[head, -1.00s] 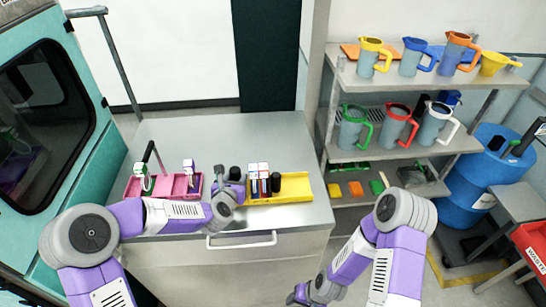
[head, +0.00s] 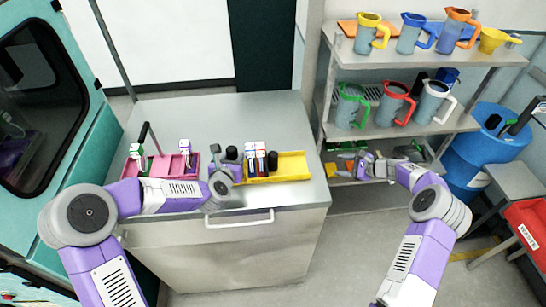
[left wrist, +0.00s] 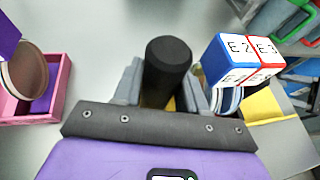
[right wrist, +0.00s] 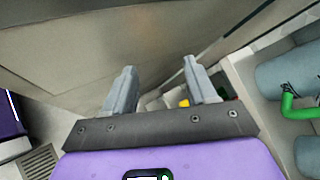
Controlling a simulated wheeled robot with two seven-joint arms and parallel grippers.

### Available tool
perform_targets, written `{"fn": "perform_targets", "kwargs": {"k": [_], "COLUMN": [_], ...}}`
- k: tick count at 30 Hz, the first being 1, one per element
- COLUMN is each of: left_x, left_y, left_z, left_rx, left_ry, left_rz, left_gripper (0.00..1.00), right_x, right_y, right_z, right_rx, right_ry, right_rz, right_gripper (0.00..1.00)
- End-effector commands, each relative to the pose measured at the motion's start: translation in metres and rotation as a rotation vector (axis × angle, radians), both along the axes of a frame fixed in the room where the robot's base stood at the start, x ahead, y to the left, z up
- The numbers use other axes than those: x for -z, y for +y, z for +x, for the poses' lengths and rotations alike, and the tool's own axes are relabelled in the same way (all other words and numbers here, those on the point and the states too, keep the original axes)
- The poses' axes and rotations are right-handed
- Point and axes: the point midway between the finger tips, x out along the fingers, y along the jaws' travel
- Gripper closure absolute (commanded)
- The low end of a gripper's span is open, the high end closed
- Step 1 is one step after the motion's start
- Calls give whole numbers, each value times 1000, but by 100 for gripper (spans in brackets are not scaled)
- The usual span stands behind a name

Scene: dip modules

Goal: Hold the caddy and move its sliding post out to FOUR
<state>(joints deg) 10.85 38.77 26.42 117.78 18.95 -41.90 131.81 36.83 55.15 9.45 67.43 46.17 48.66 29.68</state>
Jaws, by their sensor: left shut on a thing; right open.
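The yellow caddy (head: 292,167) lies on the right part of the metal table top. A black post (head: 232,153) stands at its left end, and a second black post (head: 272,160) stands right of the labelled blocks (head: 254,157). My left gripper (head: 226,168) is shut on the left post, which shows between its fingers in the left wrist view (left wrist: 168,65). The post hides most of the caddy's left end. My right gripper (head: 352,166) is open and empty, off the table's right side, apart from the caddy. Number marks on the caddy are not readable.
A pink caddy (head: 165,167) with blocks and a dark handle stands at left on the table. A shelf rack (head: 400,145) with jugs stands right of the table, behind my right gripper. A blue barrel (head: 470,165) is further right. The table's back is clear.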

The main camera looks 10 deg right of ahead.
Motion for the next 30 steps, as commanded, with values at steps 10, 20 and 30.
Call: {"fn": "perform_targets", "kwargs": {"k": [10,20,30], "left_x": [0,0,0], "left_y": [0,0,0], "left_z": [0,0,0], "left_rx": [0,0,1], "left_ry": [-1,0,0], "left_rz": [1,0,0], "left_gripper": [100,100,100], "right_x": [-91,-108,-111], "right_y": [78,141,174], "right_z": [10,-24,-28], "right_rx": [-253,-517,-543], "right_ry": [87,332,359], "right_rz": [513,717,730], "right_gripper": [43,43,43]}}
